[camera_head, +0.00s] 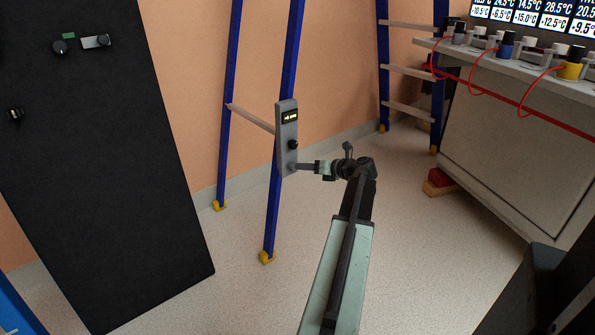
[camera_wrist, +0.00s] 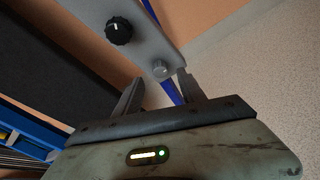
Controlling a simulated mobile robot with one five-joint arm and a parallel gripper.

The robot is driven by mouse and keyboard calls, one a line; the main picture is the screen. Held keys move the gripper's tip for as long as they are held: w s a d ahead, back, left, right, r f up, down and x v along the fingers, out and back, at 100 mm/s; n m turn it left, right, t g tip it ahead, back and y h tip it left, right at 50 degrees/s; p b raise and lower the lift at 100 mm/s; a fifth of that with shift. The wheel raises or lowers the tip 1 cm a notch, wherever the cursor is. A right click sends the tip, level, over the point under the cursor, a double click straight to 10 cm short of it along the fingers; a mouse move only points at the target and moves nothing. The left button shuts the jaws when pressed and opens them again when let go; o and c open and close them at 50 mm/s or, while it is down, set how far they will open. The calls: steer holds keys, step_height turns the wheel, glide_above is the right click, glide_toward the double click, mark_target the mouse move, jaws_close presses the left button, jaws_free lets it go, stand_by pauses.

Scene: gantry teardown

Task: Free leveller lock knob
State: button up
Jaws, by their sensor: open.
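A grey panel (camera_head: 287,160) with a small lit display (camera_head: 290,117) is fixed to a blue leg. It carries a black knob (camera_head: 292,144), which also shows with a white mark in the wrist view (camera_wrist: 119,30). Below it on the panel is a small grey round knob (camera_wrist: 160,69). No label tells which is the leveller lock knob. My gripper (camera_head: 300,167) is at the panel's lower end; in the wrist view its fingers (camera_wrist: 158,87) are apart, with the grey knob just beyond the gap between the tips. I see no contact.
Blue legs (camera_head: 273,200) with grey rungs and yellow feet stand by the orange wall. A black cabinet (camera_head: 100,190) is at left. A bench (camera_head: 520,150) with red cables is at right, red blocks (camera_head: 438,183) beside it. Floor between is clear.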

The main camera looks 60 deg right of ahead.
mark_target(293, 166)
steer(key=b+x, duration=0.1)
steer(key=x, duration=0.4)
steer(key=shift+w+f, duration=0.15)
steer(key=shift+w, duration=0.1)
jaws_close()
